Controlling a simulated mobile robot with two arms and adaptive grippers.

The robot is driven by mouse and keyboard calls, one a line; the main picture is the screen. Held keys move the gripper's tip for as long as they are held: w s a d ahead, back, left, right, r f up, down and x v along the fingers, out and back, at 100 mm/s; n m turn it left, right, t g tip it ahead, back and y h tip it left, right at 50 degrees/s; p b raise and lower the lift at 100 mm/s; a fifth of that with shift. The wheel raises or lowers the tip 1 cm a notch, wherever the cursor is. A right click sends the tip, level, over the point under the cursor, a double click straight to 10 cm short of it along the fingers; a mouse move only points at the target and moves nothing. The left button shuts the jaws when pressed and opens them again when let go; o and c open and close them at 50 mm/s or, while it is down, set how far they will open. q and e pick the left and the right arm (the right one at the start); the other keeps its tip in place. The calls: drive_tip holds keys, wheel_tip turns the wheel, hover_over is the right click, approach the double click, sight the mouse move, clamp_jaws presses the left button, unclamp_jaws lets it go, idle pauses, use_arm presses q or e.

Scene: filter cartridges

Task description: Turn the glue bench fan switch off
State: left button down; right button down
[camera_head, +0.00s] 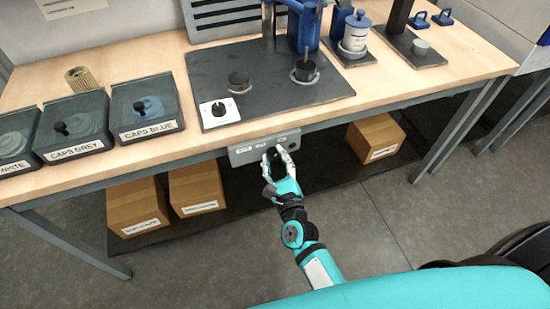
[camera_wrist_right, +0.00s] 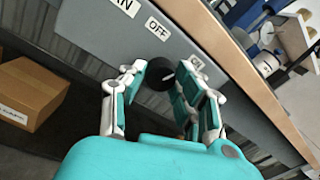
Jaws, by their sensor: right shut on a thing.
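The fan switch panel (camera_head: 244,155) is a grey plate under the bench's front edge. In the right wrist view the panel (camera_wrist_right: 90,22) carries a partly cut-off FAN label, an OFF label (camera_wrist_right: 157,29) and a partly hidden ON label (camera_wrist_right: 197,62). Its round black knob (camera_wrist_right: 157,76) has a short white mark that seems to lean toward the ON side; its exact angle is hard to read. My right gripper (camera_head: 279,157) is at the panel, its fingers (camera_wrist_right: 160,88) shut on the knob from both sides. My left gripper is not in view.
Cardboard boxes (camera_head: 196,187) stand below. The floor in front is clear.

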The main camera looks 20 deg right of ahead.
drive_tip(key=n, duration=0.6)
drive_tip(key=shift+p, duration=0.3)
drive_tip(key=n, duration=0.3)
drive_tip(key=n+p, duration=0.1)
drive_tip(key=n, duration=0.1)
drive_tip(key=shift+f+n+t+y, duration=0.1)
drive_tip(key=shift+n+t+y, duration=0.2)
drive_tip(key=shift+n, duration=0.4)
drive_tip(key=c, duration=1)
unclamp_jaws()
drive_tip(key=shift+o, duration=0.2)
drive_tip(key=shift+s, duration=0.1)
drive_tip(key=s, duration=1.2)
drive_tip(key=shift+f, duration=0.4)
drive_tip(key=shift+w+d, duration=0.1)
